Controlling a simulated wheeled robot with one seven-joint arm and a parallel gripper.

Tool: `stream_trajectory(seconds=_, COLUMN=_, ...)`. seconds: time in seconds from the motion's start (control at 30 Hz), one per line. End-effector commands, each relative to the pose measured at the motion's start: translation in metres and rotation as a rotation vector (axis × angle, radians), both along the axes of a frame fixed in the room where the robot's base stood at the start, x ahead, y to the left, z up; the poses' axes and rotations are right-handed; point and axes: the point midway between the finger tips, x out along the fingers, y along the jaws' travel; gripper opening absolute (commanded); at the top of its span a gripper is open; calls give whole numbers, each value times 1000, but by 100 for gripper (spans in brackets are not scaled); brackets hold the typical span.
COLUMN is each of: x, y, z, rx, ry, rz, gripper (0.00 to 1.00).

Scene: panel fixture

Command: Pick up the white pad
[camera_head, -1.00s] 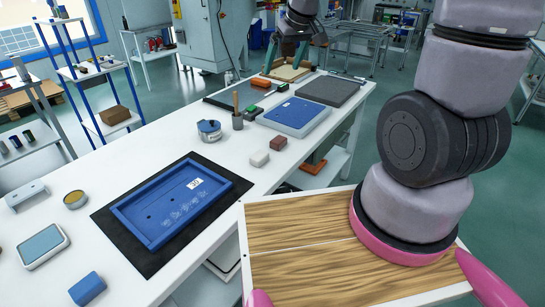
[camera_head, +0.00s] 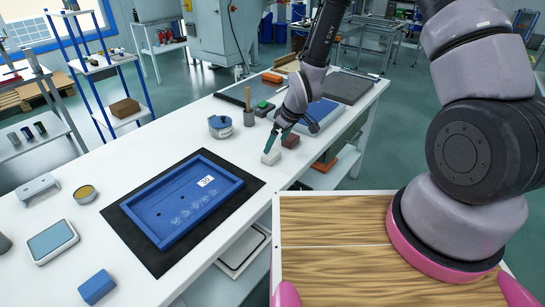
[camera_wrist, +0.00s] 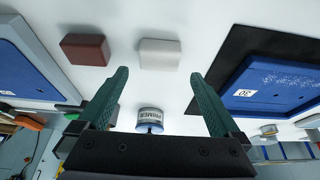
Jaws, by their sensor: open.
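The white pad (camera_head: 271,157) is a small off-white block lying on the white table, left of a brown-red block. In the wrist view the pad (camera_wrist: 159,53) lies ahead of the fingertips, roughly centred between them. My gripper (camera_head: 275,138) has green fingers and reaches down from above, close to the pad. In the wrist view my gripper (camera_wrist: 160,75) has its fingers spread apart with nothing between them at the tips. In the head view one finger partly covers the space beside the pad.
The brown-red block (camera_wrist: 86,49) lies close beside the pad. A blue tray (camera_head: 182,203) sits on a black mat (camera_head: 152,254) toward the front. A primer tin (camera_head: 220,127) and a brush cup (camera_head: 249,117) stand behind. The table between tray and pad is clear.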

Motion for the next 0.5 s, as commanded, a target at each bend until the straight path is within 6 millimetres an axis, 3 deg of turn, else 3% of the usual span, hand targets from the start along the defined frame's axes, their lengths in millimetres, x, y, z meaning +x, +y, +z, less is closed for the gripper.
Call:
stream_trajectory(seconds=0.23, x=5, y=5, z=-20, rx=-1, ry=1, rz=0, gripper=100)
stream_trajectory(seconds=0.5, x=13, y=15, z=-55, rx=-1, ry=1, rz=-1, gripper=100)
